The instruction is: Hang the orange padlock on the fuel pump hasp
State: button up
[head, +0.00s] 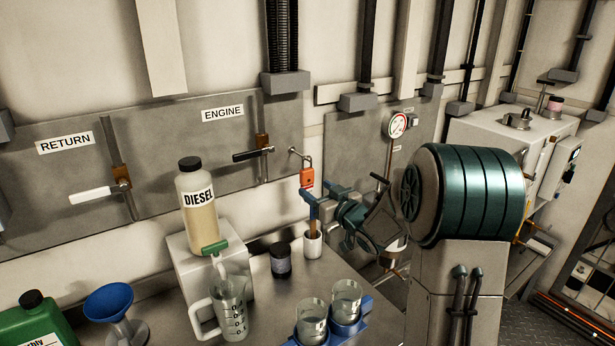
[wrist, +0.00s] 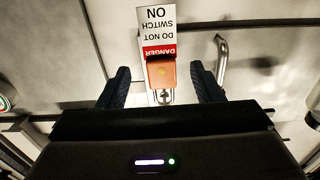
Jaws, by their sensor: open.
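The orange padlock (head: 307,176) hangs upright by its shackle near a small wall peg (head: 293,152), right of the ENGINE valve. In the wrist view the padlock (wrist: 162,75) appears upside down, with its shackle toward the gripper body and a red and white DANGER tag (wrist: 158,28) on its far side. My gripper (head: 311,194) is just below and in front of the padlock in the head view. In the wrist view my gripper (wrist: 160,72) is open, with one finger on each side of the padlock and gaps showing. I cannot identify the fuel pump hasp.
Below the gripper, a white cup (head: 313,245) and a dark jar (head: 281,260) stand on the bench. A DIESEL bottle (head: 197,205) and a clear jug (head: 230,310) are to the left. Glass beakers (head: 346,298) sit in a blue holder. A gauge (head: 397,124) is right of the padlock.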

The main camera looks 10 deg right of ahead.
aim_at(309, 183)
jog(key=p+x, duration=0.1)
jog(key=x, duration=0.4)
jog(key=shift+w+a, duration=0.2)
jog(key=shift+w, duration=0.1)
jog(key=shift+r, duration=0.1)
grip_shut()
